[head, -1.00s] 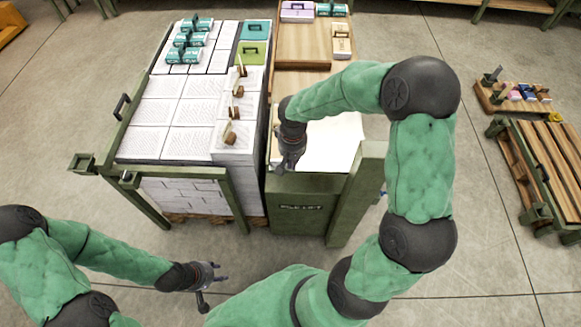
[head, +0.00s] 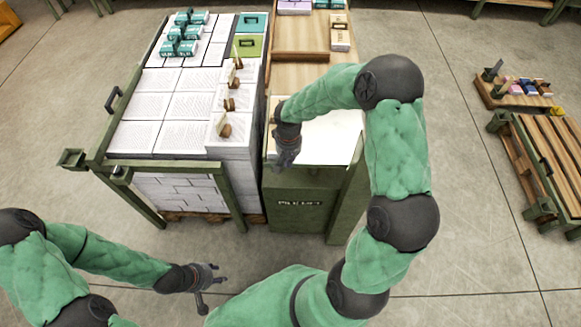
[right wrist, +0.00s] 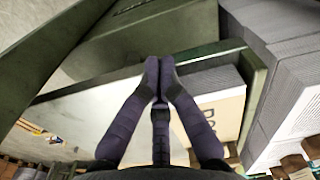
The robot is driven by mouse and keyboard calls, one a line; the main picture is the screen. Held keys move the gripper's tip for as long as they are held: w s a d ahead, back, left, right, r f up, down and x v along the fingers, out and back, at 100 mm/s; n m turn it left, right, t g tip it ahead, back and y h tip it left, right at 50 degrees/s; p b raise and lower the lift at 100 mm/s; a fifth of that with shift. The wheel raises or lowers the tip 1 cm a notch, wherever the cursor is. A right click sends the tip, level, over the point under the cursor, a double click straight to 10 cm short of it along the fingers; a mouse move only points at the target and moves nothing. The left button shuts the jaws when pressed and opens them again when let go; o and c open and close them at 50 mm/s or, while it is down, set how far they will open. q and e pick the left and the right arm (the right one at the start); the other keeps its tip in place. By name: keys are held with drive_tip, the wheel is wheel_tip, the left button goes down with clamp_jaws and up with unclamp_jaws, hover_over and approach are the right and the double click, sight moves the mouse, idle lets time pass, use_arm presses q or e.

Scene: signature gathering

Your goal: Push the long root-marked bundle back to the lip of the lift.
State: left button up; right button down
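The long bundle (right wrist: 226,112) shows in the right wrist view, with a tan cover, dark lettering partly cut off by a finger, and grey page edges. It lies beside the green lift wall. In the head view my right arm and gripper mostly hide it. The green lift (head: 298,205) stands at the centre, with a pale board (head: 330,140) on top. My right gripper (head: 284,164) is at the lift's front left; its fingertips are together in the wrist view (right wrist: 158,66), close beside the bundle's page edges. Contact is unclear. My left gripper (head: 216,274) is open, empty and low over the floor.
Left of the lift, a green-framed pallet holds printed stacks (head: 175,105) with wooden-handled tools (head: 228,104) and teal boxes (head: 182,40). A wooden shelf (head: 298,75) lies behind the board. An empty slatted pallet (head: 545,170) stands at the right. The floor in front is clear.

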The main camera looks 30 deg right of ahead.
drive_tip(key=shift+w+d, duration=0.1)
drive_tip(key=shift+w, duration=0.15)
drive_tip(key=shift+w, duration=0.1)
drive_tip(key=shift+w+d, duration=0.2)
drive_tip(key=shift+w, duration=0.3)
drive_tip(key=shift+w+d, duration=0.15)
drive_tip(key=shift+w, duration=0.35)
drive_tip(key=shift+s, duration=0.1)
